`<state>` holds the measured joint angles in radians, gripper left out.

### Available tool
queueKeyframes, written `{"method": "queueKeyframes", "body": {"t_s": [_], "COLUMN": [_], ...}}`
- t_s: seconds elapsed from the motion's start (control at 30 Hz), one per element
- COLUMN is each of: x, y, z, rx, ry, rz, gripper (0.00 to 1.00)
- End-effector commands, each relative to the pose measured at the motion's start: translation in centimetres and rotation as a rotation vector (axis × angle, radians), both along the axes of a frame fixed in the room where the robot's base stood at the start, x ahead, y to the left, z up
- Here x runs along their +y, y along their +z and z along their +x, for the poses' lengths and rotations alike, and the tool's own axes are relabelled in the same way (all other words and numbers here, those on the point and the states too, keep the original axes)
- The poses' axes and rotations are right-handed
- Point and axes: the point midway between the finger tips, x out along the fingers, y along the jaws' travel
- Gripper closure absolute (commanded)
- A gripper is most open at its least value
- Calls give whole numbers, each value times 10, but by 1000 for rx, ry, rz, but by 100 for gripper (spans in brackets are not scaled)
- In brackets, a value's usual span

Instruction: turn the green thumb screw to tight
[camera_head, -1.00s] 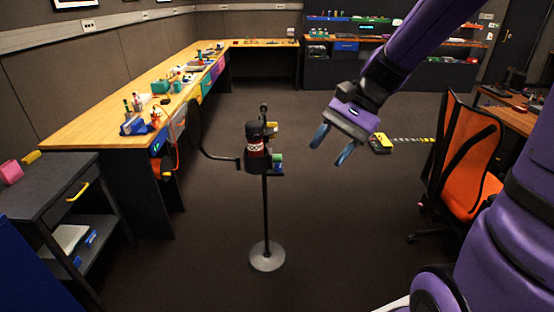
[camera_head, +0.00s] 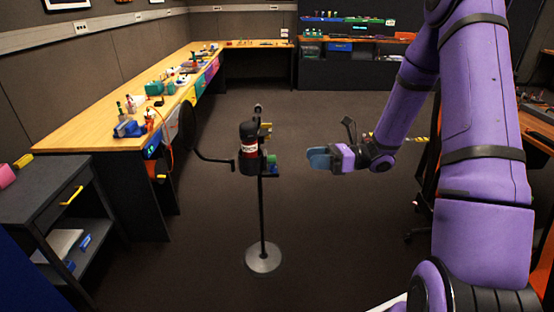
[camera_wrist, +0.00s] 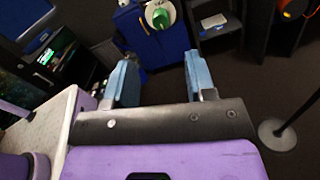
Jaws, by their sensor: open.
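A small green part (camera_head: 271,160), which may be the thumb screw, sits above a blue part on the right side of a black cylinder (camera_head: 248,135) with a red band. The cylinder is held on a thin upright stand (camera_head: 263,215). The green part is too small to tell its shape or how tight it is. My gripper (camera_head: 318,158) is right of it, apart from it, with its blue fingers pointing left. In the wrist view my gripper (camera_wrist: 160,80) is open and empty, its two fingers wide apart.
The stand's round base (camera_head: 263,257) is on the floor; it also shows in the wrist view (camera_wrist: 277,135). A curved black bar (camera_head: 212,158) sticks out left of the cylinder. A wooden bench (camera_head: 100,107) runs along the left. Floor behind the stand is clear.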

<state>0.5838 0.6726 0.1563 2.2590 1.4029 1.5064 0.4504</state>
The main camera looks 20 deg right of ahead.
Motion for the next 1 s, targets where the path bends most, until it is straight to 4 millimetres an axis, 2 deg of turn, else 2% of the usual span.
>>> {"method": "queueKeyframes", "body": {"t_s": [0.17, 0.5, 0.7, 1.0], "x": [11, 67, 91, 102], "y": [-1, -1, -1, -1], "z": [4, 22, 30, 34], "rx": [2, 1, 2, 2], "ry": [-3, 1, -2, -3], "rz": [5, 4, 3, 3], "gripper": [50, 50, 50, 50]}}
